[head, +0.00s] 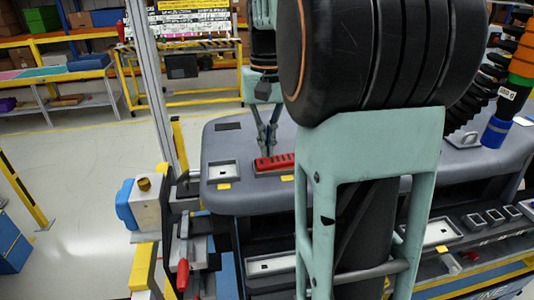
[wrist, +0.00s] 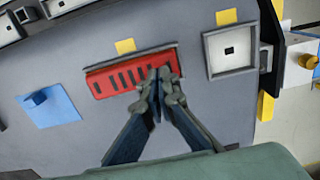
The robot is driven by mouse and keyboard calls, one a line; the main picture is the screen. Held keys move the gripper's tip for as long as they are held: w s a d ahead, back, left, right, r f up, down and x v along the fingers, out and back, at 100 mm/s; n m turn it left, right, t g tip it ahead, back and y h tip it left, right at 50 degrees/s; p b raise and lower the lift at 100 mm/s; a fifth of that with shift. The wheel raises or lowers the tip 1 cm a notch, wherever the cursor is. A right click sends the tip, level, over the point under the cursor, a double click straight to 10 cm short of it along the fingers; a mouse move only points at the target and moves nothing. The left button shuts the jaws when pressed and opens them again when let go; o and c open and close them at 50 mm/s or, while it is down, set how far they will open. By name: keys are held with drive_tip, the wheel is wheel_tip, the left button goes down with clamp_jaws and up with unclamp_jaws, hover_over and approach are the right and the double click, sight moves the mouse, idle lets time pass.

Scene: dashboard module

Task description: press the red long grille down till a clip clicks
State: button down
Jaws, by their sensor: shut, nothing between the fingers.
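The red long grille (head: 273,163) lies in a slot on top of the grey dashboard module (head: 240,140); my arm hides part of it in the head view. In the wrist view the red grille (wrist: 119,77) shows its dark slots, with its right part hidden behind my fingers. My gripper (wrist: 160,72) is shut and empty, its fingertips over the right part of the grille. In the head view my gripper (head: 267,153) points down at the grille. I cannot tell whether the tips touch it or how deep the grille sits.
A blue piece (wrist: 48,105) with a raised knob is to the left. Yellow tabs (wrist: 125,46) mark the panel. A white block with a brass knob (head: 146,205) stands beside the module.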

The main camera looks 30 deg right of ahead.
wheel_tip(320, 180, up, 6)
drive_tip(key=p, duration=0.4)
drive_tip(key=shift+p, duration=0.4)
